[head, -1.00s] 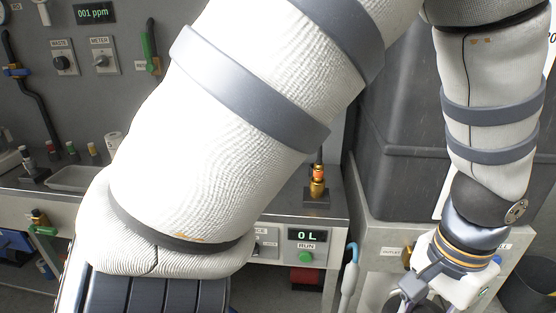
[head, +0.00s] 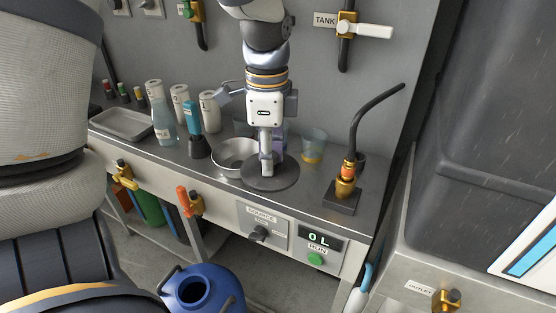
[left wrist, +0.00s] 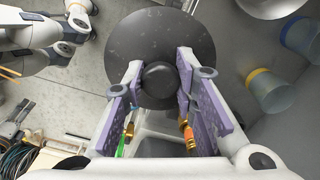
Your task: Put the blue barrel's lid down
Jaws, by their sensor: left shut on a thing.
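The lid (head: 270,180) is a dark grey disc with a black knob. It lies level at the bench top, near the front edge; I cannot tell whether it touches the bench. My left gripper (head: 267,160) points down and is shut on the knob. In the left wrist view, the lid (left wrist: 140,45) lies beyond the two purple-padded fingers (left wrist: 158,85), with the knob between them. The blue barrel (head: 225,288) stands low in front of the bench, its round mouth open. White jointed parts at the upper left of the left wrist view look like my right gripper (left wrist: 75,20); its jaws are unclear.
A metal bowl (head: 234,155) is close left of the lid, and a beaker (head: 313,147) stands behind it to the right. A curved black spout on a brass fitting (head: 346,183) stands farther right. Bottles and a tray (head: 122,124) occupy the bench's left.

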